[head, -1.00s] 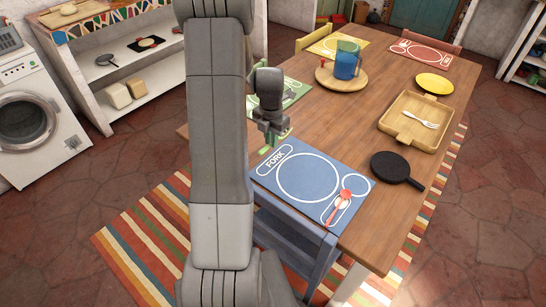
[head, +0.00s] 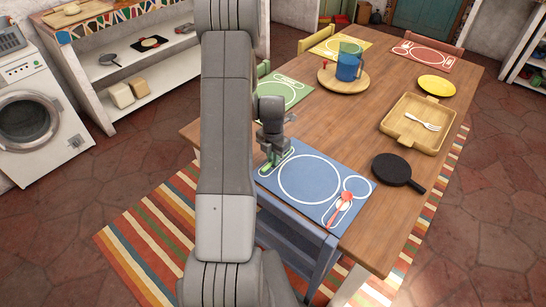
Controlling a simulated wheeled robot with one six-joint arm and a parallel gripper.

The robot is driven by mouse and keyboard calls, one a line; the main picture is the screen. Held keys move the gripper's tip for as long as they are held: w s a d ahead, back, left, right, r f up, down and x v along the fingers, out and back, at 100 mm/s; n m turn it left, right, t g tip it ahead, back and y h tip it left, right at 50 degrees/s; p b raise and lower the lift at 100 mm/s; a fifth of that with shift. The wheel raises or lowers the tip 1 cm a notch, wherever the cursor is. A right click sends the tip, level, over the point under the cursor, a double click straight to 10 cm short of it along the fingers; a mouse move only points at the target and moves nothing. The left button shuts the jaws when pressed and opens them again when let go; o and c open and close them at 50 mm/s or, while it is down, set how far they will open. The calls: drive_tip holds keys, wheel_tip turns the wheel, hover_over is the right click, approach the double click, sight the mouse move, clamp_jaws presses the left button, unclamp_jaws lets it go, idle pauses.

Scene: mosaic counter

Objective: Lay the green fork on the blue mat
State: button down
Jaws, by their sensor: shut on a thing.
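The blue mat (head: 318,205) lies at the near end of the wooden table, with a white plate outline and a red spoon (head: 343,203) in its right-hand slot. My gripper (head: 272,160) is low over the mat's upper left corner, shut on the green fork (head: 266,169). The fork shows as a small green piece under my gripper, over the outlined fork slot, whose lettering is now covered. Whether the fork touches the mat I cannot tell. Part of the fork is hidden by my gripper.
A black pan (head: 391,169) lies right of the mat. A wooden tray (head: 394,130) with a white fork, a yellow plate (head: 437,86) and a round board with a blue jug (head: 349,62) stand farther back. A green mat (head: 291,92) lies behind my gripper.

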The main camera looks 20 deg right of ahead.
drive_tip(key=c, duration=1.4)
unclamp_jaws()
drive_tip(key=shift+f, duration=0.1)
wheel_tip(320, 180, up, 12)
